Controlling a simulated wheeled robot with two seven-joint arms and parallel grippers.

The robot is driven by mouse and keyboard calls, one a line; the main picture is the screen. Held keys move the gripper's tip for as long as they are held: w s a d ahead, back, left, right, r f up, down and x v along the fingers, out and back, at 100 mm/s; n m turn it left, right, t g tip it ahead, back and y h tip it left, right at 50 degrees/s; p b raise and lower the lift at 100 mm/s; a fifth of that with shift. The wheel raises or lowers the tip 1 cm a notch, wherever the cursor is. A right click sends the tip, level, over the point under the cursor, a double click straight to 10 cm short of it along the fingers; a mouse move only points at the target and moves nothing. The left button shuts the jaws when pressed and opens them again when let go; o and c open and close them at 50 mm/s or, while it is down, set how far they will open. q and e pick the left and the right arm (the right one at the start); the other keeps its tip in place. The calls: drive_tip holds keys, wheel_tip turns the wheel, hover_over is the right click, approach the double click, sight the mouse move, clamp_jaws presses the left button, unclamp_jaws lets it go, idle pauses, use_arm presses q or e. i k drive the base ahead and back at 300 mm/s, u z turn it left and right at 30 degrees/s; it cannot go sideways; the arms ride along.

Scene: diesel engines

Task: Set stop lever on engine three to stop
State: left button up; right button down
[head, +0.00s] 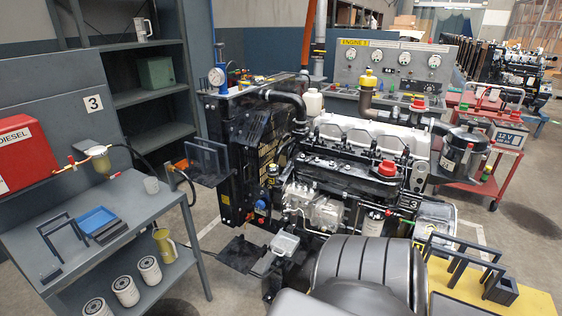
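A large grey rounded part (365,268), which looks like my own body, covers the low front of the engine. I cannot make out either gripper in the head view.
A grey bench (130,205) at left holds a blue tray, dark brackets and a cup, with white filters below. A gauge panel (398,68) stands behind the engine. A red battery cart (490,150) and a yellow-topped table (450,290) are at right. Floor shows between bench and engine.

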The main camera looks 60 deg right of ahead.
sight(314, 205)
drive_tip(key=z, duration=0.4)
drive_tip(key=i, duration=1.05)
drive_tip(key=z, duration=1.05)
drive_tip(key=i, duration=0.45)
drive_tip(key=z, duration=0.45)
